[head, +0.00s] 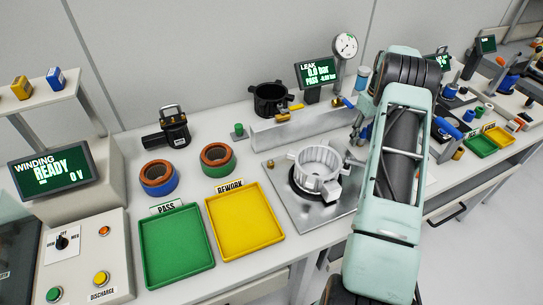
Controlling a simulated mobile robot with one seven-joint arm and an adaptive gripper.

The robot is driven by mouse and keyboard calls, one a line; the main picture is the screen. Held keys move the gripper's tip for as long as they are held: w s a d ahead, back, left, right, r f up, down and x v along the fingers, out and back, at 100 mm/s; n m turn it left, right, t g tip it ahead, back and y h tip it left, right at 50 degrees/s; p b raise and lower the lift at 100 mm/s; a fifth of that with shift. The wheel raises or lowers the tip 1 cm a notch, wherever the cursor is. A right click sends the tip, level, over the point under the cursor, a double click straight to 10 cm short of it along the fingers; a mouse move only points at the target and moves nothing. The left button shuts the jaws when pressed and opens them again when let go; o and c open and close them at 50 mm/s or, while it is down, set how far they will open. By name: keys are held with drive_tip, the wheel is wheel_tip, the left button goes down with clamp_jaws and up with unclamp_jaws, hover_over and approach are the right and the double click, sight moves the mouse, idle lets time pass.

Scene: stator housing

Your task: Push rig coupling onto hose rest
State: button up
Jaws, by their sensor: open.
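The leak rig is a long pale grey block (303,127) at the back of the bench, with a black cup-shaped fixture (270,99) behind its left part. A small yellow fitting (283,116) is on the block's left part, and a yellow and blue fitting (341,102) is near its right end. I cannot tell which part is the rig coupling or the hose rest. My gripper (358,127) is mostly hidden beside my arm, near the block's right end. Its fingers look apart, and I see nothing held between them.
A silver stator housing (316,170) stands on a metal plate (291,207) in front of the block. A gauge (345,46) and leak display (317,72) stand behind. Green (176,246) and yellow (243,222) trays lie left, near two copper-wound rings. My arm covers the bench's right part.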

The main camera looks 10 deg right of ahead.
drive_tip(key=shift+r, duration=0.2)
drive_tip(key=shift+d+r+p, duration=0.1)
drive_tip(key=shift+r+p, duration=0.95)
drive_tip(key=shift+r, duration=0.95)
drive_tip(key=shift+r, duration=0.1)
wheel_tip(320, 180, up, 12)
drive_tip(key=shift+d, duration=0.2)
